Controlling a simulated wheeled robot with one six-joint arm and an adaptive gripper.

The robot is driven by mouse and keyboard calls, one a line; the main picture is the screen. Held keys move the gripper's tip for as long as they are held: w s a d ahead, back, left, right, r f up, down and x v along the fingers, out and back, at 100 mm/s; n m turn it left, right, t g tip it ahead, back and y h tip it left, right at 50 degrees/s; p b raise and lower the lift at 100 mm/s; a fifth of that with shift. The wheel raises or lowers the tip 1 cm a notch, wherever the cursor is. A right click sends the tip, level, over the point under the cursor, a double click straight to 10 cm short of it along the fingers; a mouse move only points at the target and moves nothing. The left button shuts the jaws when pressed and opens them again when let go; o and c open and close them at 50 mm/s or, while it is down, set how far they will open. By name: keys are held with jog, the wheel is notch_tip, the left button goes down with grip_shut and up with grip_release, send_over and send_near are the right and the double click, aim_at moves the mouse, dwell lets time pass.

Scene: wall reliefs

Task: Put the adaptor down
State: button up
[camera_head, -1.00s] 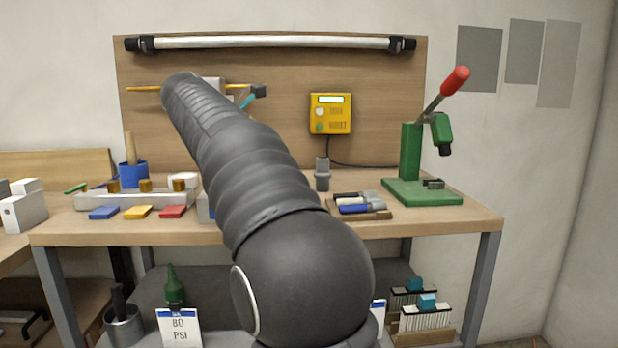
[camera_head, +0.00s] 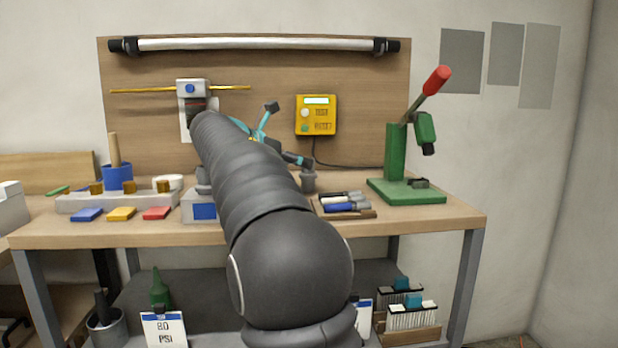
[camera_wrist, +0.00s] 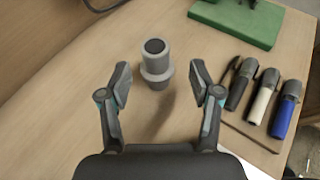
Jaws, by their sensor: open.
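The adaptor, a grey stepped cylinder with a dark hole in its top (camera_wrist: 155,62), stands upright on the wooden bench in the wrist view. In the head view the adaptor (camera_head: 309,182) stands below the yellow box, partly covered by a finger of my gripper. My gripper (camera_wrist: 160,82) is open and empty, its two fingers spread wide. The adaptor lies just beyond the fingertips, roughly centred between them, with no visible contact. In the head view my gripper (camera_head: 288,135) shows behind my dark arm, which hides part of it.
A wooden tray (camera_head: 362,214) of several markers lies right of the adaptor. A green press (camera_head: 405,190) with a red handle stands further right. A white block (camera_head: 75,203), coloured tiles and a blue cup (camera_head: 117,177) are at the left. Bare bench surrounds the adaptor.

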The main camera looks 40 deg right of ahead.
aim_at(308, 175)
jog(key=shift+x, duration=2.7)
jog(key=shift+w, duration=0.15)
jog(key=shift+c, duration=0.2)
grip_shut()
